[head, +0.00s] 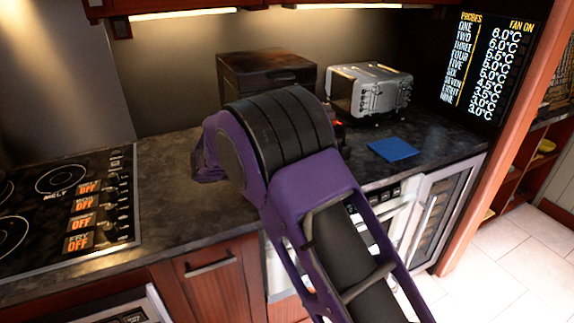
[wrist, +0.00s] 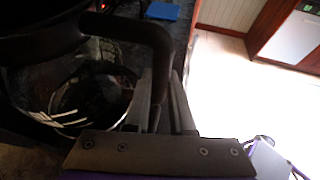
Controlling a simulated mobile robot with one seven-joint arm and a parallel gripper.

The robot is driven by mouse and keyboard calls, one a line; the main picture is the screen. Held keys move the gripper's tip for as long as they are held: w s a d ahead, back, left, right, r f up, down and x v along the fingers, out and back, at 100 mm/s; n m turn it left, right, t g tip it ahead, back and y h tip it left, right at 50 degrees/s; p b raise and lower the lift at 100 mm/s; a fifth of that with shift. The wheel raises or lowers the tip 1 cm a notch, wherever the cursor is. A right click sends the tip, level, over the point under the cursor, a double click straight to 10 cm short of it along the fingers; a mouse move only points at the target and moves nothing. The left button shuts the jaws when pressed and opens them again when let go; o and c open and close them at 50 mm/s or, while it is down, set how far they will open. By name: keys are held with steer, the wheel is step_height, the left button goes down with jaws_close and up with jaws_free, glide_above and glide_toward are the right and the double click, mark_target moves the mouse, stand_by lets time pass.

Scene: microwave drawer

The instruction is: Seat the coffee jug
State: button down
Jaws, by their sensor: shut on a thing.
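The coffee jug (wrist: 88,100) shows in the wrist view as a dark glass vessel with a black handle (wrist: 150,38). My gripper (wrist: 166,108) is shut on this handle, with the glass to the left of the fingers. A dark rounded part (wrist: 38,22) lies above the jug at the upper left; I cannot tell whether it is the jug's lid or part of a coffee machine. In the head view my purple and black arm hides the jug and the gripper. How the jug is seated underneath cannot be seen.
On the counter (head: 170,190) stand a dark box (head: 265,80) and a silver toaster (head: 368,90). A blue cloth (head: 393,149) lies right of my arm. A small red light (head: 339,126) shows just behind my arm. The cooktop (head: 65,205) is at left.

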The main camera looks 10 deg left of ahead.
steer(key=shift+f, duration=0.65)
stand_by(1.3)
steer(key=c, duration=0.7)
jaws_free()
steer(key=shift+f, duration=0.1)
steer(key=shift+s+a, duration=0.1)
